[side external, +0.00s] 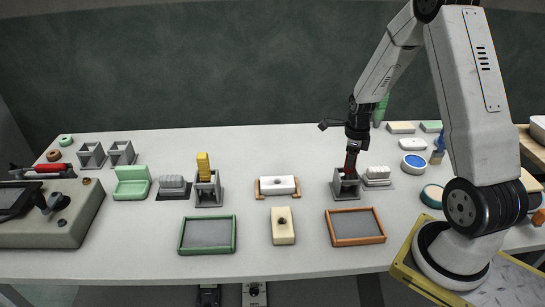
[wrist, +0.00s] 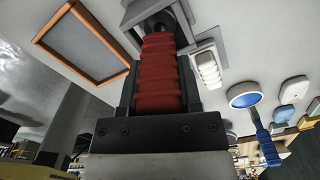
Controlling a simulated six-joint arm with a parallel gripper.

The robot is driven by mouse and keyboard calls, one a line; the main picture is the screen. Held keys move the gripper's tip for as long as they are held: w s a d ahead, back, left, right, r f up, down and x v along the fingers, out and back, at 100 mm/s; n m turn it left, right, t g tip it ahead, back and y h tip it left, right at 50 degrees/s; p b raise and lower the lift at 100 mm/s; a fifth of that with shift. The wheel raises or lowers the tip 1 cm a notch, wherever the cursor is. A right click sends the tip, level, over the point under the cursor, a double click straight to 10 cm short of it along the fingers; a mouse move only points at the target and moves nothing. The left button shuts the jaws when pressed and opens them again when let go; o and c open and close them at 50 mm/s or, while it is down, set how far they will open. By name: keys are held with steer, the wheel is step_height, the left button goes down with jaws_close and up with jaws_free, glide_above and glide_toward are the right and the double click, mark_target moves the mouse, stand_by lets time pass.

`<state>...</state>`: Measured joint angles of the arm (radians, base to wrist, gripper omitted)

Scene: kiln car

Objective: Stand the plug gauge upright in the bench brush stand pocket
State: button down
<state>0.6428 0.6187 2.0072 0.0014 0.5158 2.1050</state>
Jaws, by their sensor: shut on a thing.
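The plug gauge has a ribbed dark red handle (wrist: 160,75) and a dark lower end. My gripper (side external: 354,147) is shut on the red handle, which also shows below the jaws in the side view (side external: 350,162). The gauge is close to upright, with its lower end at the mouth of a grey stand (side external: 346,190). In the wrist view the dark end reaches into the grey stand's opening (wrist: 131,17). How deep it sits is hidden.
A grey ribbed block (side external: 377,174) stands just right of the stand, and an orange-framed tray (side external: 355,241) lies in front. Another grey stand (side external: 209,196) holds a yellow-handled item (side external: 203,164). A white block in a wooden holder (side external: 278,185) lies to the left.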

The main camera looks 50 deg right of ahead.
steer(key=shift+f, duration=0.35)
stand_by(0.5)
steer(key=shift+c, duration=1)
jaws_free()
steer(key=shift+r, duration=0.45)
steer(key=shift+r, duration=0.7)
steer(key=shift+r, duration=0.35)
steer(key=shift+r, duration=0.35)
steer(key=shift+r, duration=0.35)
